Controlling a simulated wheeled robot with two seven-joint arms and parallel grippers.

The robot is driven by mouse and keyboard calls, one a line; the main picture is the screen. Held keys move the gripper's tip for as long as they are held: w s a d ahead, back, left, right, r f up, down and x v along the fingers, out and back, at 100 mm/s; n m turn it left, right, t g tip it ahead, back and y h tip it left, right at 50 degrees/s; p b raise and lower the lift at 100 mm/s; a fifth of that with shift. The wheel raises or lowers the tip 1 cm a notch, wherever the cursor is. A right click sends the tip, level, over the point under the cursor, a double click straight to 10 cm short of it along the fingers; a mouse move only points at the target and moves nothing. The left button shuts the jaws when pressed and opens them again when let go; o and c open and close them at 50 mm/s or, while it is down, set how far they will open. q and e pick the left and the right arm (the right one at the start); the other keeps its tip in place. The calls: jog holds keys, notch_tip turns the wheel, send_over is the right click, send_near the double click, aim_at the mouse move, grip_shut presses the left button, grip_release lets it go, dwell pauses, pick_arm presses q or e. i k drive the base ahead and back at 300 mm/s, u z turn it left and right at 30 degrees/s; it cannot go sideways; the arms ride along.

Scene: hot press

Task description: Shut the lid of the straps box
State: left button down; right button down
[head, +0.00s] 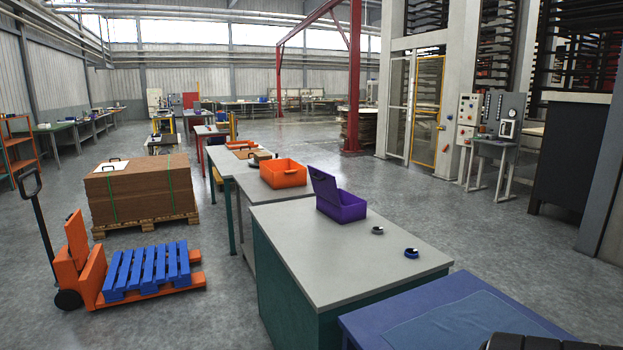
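A purple box (343,208) stands on the grey-topped table in the head view, right of the middle. Its lid (324,184) is open and stands up steeply at the box's left side. A dark handle shows on the lid's upper part. I take this to be the straps box; no label is readable. The inside is mostly hidden by the front wall. Neither of my grippers can be made out in this view.
The grey table (300,260) is bare to the left of the box. Two small dark rolls (377,230) (411,253) lie in front. An orange box (283,173) stands behind. A blue table (440,315) is nearer. A pallet jack (85,265) and open floor lie left.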

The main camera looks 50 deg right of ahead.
aim_at(324, 184)
jog(key=z, duration=0.35)
jog(key=i, duration=2)
jog(key=z, duration=1.1)
jog(key=i, duration=1.4)
jog(key=z, duration=1.85)
jog(key=i, duration=0.6)
jog(key=z, duration=0.5)
